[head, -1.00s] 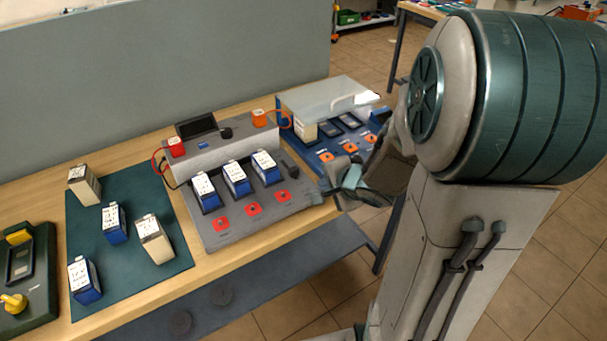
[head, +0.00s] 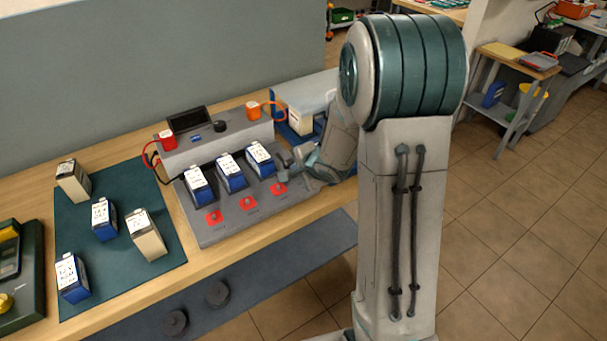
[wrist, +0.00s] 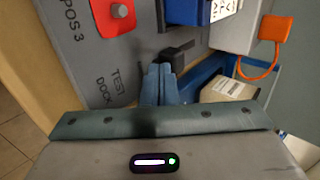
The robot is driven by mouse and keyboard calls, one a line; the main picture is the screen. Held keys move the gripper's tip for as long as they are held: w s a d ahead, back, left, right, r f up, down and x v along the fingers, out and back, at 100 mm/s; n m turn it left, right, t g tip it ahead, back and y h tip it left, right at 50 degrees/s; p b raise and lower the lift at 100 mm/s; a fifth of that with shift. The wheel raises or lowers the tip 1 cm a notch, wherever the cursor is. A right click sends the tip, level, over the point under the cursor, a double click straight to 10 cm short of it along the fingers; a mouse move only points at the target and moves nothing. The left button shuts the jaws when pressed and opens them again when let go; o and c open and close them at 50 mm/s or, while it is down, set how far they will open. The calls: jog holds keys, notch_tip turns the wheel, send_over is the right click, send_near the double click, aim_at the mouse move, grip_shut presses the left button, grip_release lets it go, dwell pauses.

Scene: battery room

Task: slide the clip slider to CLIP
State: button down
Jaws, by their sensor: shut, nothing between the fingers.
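A small dark knob (wrist: 178,54), which looks like the clip slider, stands on the grey test dock (wrist: 85,40) near its right end, beside a blue battery. No CLIP marking is readable, so I cannot tell its position along its travel. My gripper (wrist: 158,76) is shut and empty, with its blue fingertips right at the knob; I cannot tell whether they touch it. In the head view my gripper (head: 285,165) is low over the right end of the dock (head: 232,227), and the knob there is hidden behind or beside it.
Three blue batteries, the middle one (head: 232,172) among them, sit in the dock behind red square pads (head: 214,217). A blue station (head: 283,127) with a pale battery (head: 300,121) is at the right. An orange cable (wrist: 262,65) loops nearby. A green mat (head: 170,245) holds several batteries.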

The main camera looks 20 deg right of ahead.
jog(key=shift+w, duration=0.15)
jog(key=shift+w+a+r+p, duration=0.2)
jog(key=shift+w+p, duration=0.1)
jog(key=shift+p, duration=0.15)
jog(key=shift+w+a+f+p, duration=0.1)
jog(key=shift+w+a+p, duration=0.15)
jog(key=shift+w+p, duration=0.4)
jog(key=shift+w+a+r+p, duration=0.1)
jog(key=shift+w+a+p, duration=0.15)
jog(key=shift+w, duration=0.75)
jog(key=shift+w+a+f+p, duration=0.1)
jog(key=shift+w+a+p, duration=0.1)
jog(key=shift+w+p, duration=0.45)
jog(key=shift+w, duration=0.15)
jog(key=shift+s, duration=0.35)
jog(key=s, duration=0.1)
jog(key=s+d, duration=0.1)
jog(key=s, duration=0.1)
jog(key=shift+p, duration=0.3)
jog(key=p+v, duration=0.2)
jog(key=v, duration=0.8)
jog(key=shift+s, duration=0.15)
jog(key=shift+d, duration=0.1)
